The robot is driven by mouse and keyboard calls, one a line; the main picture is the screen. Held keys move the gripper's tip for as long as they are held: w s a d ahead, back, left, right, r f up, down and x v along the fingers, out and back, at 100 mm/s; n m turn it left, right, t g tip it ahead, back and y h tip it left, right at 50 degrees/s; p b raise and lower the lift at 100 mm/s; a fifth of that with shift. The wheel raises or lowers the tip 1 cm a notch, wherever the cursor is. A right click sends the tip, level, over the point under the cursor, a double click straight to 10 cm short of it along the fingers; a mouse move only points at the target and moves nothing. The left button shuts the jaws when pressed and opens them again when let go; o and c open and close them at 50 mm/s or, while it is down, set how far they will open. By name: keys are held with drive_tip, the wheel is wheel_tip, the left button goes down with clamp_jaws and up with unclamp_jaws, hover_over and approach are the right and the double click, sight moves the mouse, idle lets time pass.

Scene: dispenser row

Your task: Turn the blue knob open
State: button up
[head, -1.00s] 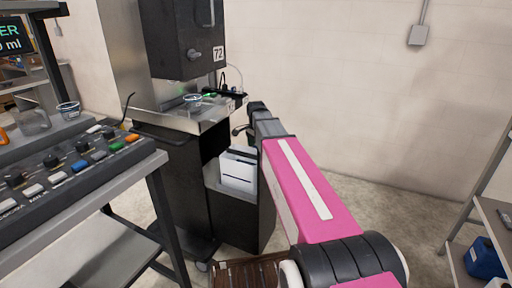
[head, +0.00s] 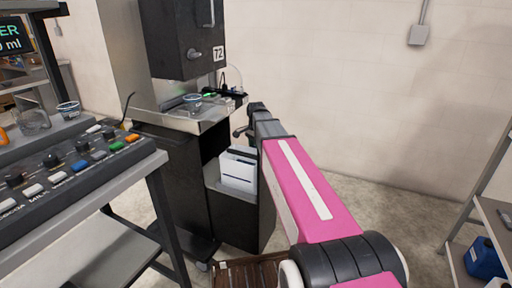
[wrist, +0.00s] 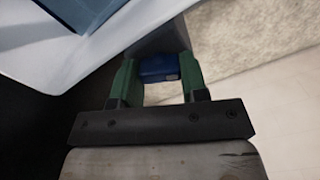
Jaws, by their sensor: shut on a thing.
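The blue knob (wrist: 158,66) shows in the wrist view, between the two green fingers of my gripper (wrist: 160,78). The fingers stand on its left and right sides and are shut on it. Its face is dark blue with a small pale patch near its right edge. A grey body lies around and behind it. In the head view my pink arm reaches away to the middle, and the knob and fingertips are hidden there.
A black dispenser (head: 178,40) marked 72 stands at the back, with a small cup (head: 192,99) below it. A white box (head: 239,169) sits low near my arm. A control panel (head: 75,165) with knobs and buttons fills the left.

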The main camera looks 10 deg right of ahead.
drive_tip(key=shift+n, duration=2.3)
drive_tip(key=o, duration=0.9)
drive_tip(key=shift+r, duration=0.1)
wheel_tip(320, 180, up, 11)
drive_tip(key=shift+f, duration=0.2)
